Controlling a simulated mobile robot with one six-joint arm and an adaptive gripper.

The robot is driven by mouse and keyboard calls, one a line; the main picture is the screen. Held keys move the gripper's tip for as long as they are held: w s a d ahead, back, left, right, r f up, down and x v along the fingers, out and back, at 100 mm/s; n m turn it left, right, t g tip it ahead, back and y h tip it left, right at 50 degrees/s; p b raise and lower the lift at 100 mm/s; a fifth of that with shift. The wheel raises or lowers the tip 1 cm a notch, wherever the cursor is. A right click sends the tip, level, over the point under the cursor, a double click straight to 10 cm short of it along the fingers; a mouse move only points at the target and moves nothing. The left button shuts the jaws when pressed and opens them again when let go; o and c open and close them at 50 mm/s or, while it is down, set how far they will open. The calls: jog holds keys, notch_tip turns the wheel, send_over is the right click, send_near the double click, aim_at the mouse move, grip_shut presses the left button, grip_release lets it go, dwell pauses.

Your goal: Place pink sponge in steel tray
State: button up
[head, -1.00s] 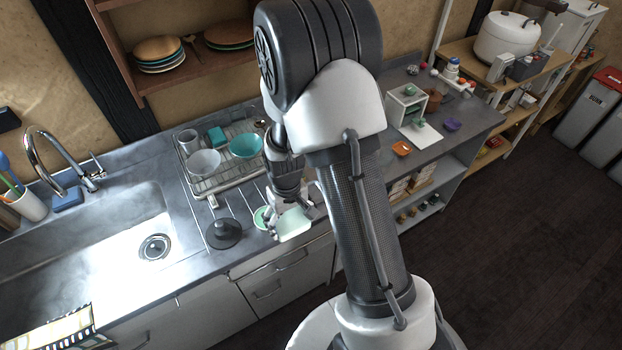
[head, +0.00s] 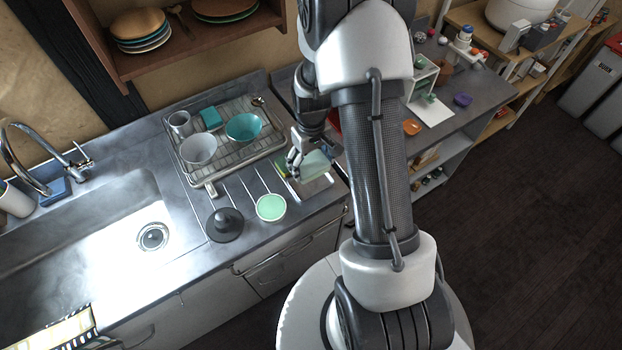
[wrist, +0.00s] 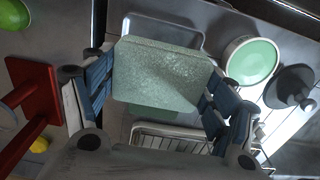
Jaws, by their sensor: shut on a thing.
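My gripper (head: 297,160) is shut on a pale green, speckled block like a sponge (head: 318,164); no pink sponge shows in either view. In the wrist view the block (wrist: 162,75) sits between the two blue-padded fingers (wrist: 160,95). A shallow steel tray (head: 318,188) lies on the counter beneath the block. Its rim also shows behind the block in the wrist view (wrist: 150,22). The block and fingers hide much of the tray, and I cannot tell how high the block is above it.
A round green-topped dish (head: 270,207) and a dark lid with a knob (head: 224,225) are left of the tray. A wire dish rack (head: 205,181) holds bowls, a cup and a teal block. A red stand (wrist: 36,95) is on the tray's other side. The sink (head: 115,245) is far left.

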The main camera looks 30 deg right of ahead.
aim_at(311, 183)
notch_tip(311, 183, down, 8)
jog(key=shift+r+b, duration=0.25)
jog(key=shift+b, duration=0.5)
jog(key=o, duration=0.9)
jog(key=shift+f, duration=0.1)
jog(key=shift+o, duration=0.2)
